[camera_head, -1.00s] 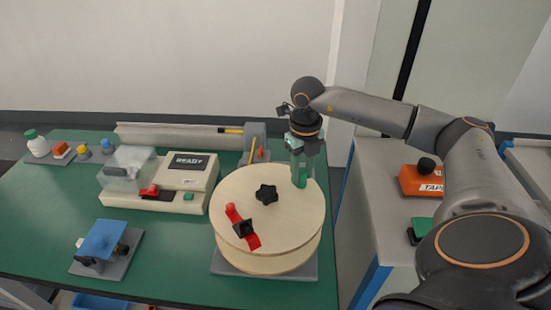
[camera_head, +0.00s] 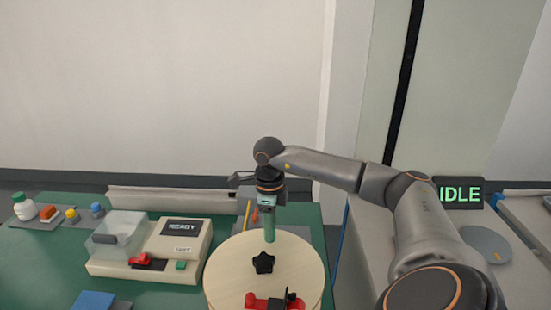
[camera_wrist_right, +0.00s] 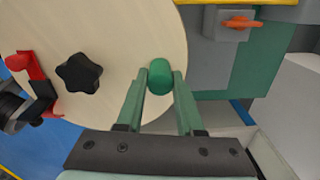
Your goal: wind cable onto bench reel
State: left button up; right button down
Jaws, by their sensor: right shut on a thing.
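The bench reel (camera_head: 235,255) has a pale wooden top disc, which also fills the upper left of the right wrist view (camera_wrist_right: 115,30). A black star knob (camera_head: 263,262) sits at its middle and a red clamp (camera_head: 258,302) at its near side. A green crank handle (camera_wrist_right: 160,76) stands upright near the disc's far edge. My right gripper (camera_head: 269,228) comes down from above and is shut around this handle; its two green fingers lie on either side of it (camera_wrist_right: 158,85). I cannot make out any cable. My left gripper is not in view.
A cream machine (camera_head: 178,250) reading READY, with a clear cover and red lever, stands left of the reel. A grey rail (camera_head: 170,200) runs behind. A bottle (camera_head: 25,206) and small blocks are at far left. An IDLE display (camera_head: 460,193) stands on the right bench.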

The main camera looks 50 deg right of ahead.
jog(key=shift+w+a+r+n, duration=0.1)
jog(key=shift+w+a+n, duration=0.05)
jog(key=shift+w+n, duration=0.3)
jog(key=c, duration=0.5)
grip_release()
jog(key=shift+a, duration=0.1)
jog(key=shift+c, duration=0.2)
notch_tip(320, 180, up, 12)
jog(key=shift+r, duration=0.25)
jog(key=shift+s+f, duration=0.1)
dwell(0.3)
